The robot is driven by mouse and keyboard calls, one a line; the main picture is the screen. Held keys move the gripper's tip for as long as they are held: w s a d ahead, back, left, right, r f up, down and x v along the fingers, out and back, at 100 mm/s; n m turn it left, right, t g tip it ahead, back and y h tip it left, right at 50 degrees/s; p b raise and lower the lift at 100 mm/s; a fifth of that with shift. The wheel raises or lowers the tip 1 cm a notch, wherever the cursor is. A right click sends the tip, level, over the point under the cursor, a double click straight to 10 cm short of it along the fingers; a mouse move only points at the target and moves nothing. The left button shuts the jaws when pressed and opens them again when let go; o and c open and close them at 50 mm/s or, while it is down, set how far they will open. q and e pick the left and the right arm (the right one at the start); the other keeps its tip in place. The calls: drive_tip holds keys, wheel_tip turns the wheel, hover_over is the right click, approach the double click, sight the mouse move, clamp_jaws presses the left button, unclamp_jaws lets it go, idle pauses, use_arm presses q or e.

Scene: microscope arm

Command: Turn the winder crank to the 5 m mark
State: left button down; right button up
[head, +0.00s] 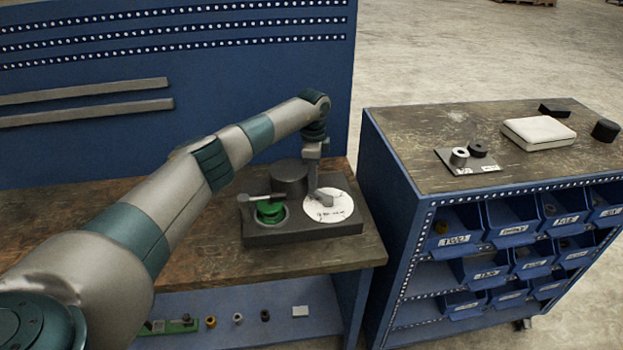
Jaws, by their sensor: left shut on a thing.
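The winder has a dark base (300,232) on the wooden bench. On it are a round white dial (340,212) with small dark marks, too small to read, a green spool (270,212) at the left and a dark cylinder (289,178) behind. A grey bar (262,197) with a knob at its left end lies over the spool. My left gripper (322,197) points down at the dial. It is shut on what seems to be the crank (327,201), whose grip is mostly hidden by the fingers. My right gripper is out of view.
A blue pegboard (240,85) stands behind the bench. To the right, a blue cart (402,205) with labelled bins carries a white box (538,131) and small dark parts on top. Small parts lie on the shelf (275,331) below. The bench left of the winder looks clear.

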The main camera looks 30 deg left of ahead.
use_arm(q)
drive_tip(key=c, duration=1.6)
unclamp_jaws()
drive_tip(key=shift+o, duration=0.2)
drive_tip(key=shift+r, duration=0.15)
drive_tip(key=shift+r+b, duration=0.3)
drive_tip(key=shift+r, duration=0.2)
wheel_tip(320, 180, up, 16)
drive_tip(key=b, duration=0.4)
drive_tip(key=shift+b, duration=0.4)
drive_tip(key=shift+r, duration=0.1)
